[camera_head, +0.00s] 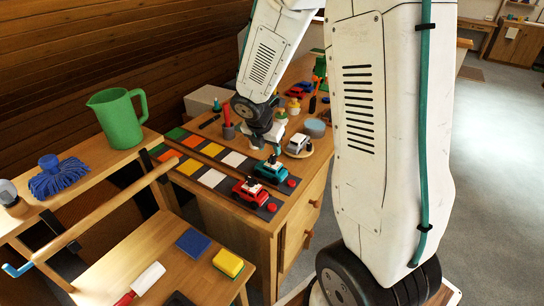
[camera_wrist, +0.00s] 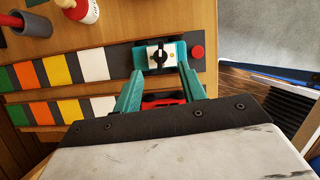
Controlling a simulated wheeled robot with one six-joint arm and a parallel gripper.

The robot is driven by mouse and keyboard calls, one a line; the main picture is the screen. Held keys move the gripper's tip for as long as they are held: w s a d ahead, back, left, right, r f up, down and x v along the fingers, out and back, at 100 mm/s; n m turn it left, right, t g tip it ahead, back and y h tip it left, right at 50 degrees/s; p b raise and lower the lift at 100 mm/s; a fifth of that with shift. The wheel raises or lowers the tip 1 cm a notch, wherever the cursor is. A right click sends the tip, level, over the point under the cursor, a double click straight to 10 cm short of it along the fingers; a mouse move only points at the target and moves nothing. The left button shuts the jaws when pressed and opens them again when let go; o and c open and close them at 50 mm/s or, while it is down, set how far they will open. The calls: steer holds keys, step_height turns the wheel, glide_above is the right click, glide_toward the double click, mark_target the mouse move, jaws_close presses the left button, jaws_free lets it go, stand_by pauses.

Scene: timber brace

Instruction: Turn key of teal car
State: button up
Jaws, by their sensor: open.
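The teal car (camera_head: 270,168) sits on a dark strip with colored squares, at the strip's right end beside a red button. In the wrist view the teal car (camera_wrist: 176,50) has a white top plate with a black key (camera_wrist: 158,54) standing on it. My gripper (camera_wrist: 161,72) is open, with its two teal fingers pointing at the car's near side and the key between their lines, ahead of the tips. Nothing is held. In the head view my gripper (camera_head: 264,142) is just behind and above the car, partly hidden by its own wrist.
A red car (camera_head: 250,192) sits on the nearer strip; in the wrist view it shows partly between my fingers (camera_wrist: 163,101). A red-handled tool in a dark cup (camera_head: 228,128) and a red-white bottle (camera_wrist: 82,10) stand behind.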

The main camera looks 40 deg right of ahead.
mark_target(272, 157)
steer(key=x, duration=0.5)
steer(key=shift+d+f, duration=0.1)
steer(key=shift+f, duration=0.3)
jaws_close()
